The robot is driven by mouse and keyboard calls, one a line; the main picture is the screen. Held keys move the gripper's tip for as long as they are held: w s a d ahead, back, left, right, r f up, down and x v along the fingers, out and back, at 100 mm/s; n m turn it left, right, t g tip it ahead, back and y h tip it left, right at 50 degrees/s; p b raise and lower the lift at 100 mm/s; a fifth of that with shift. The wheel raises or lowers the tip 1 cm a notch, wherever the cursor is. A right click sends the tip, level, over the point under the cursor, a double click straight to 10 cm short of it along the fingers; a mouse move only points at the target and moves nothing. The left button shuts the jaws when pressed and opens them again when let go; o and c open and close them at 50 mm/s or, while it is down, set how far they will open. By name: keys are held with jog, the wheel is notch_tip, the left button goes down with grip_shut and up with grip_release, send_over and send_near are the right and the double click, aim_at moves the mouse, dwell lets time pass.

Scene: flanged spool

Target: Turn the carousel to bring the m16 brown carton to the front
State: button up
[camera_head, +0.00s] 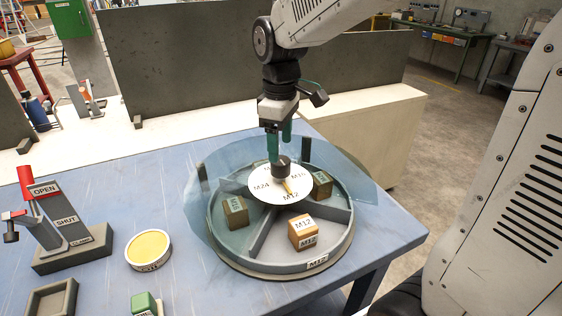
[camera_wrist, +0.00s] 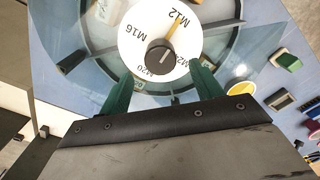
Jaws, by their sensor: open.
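The round grey carousel (camera_head: 345,240) stands on the blue table, split into compartments under a clear bluish cover. A brown carton marked M12 (camera_head: 303,232) is at the front, by the M12 rim tag. Another brown carton (camera_head: 235,212) is at left and a third (camera_head: 321,184) at right; their small labels are hard to read. The white dial (camera_head: 265,191) reads M12 in front, M24 left, M16 right; it also shows in the wrist view (camera_wrist: 135,50). My gripper (camera_head: 280,155) is open, its green fingers close to the dark central knob (camera_wrist: 160,57); contact is unclear.
Left of the carousel are a yellow-topped round tin (camera_head: 149,249), a clamp stand marked OPEN and SHUT (camera_head: 68,235), a green block (camera_head: 144,303) and a grey tray (camera_head: 52,298). Grey panels (camera_head: 180,60) stand behind the table.

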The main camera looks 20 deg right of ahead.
aim_at(281, 160)
notch_tip(281, 160, down, 6)
jog(key=shift+r, duration=0.15)
jog(key=c, duration=1.4)
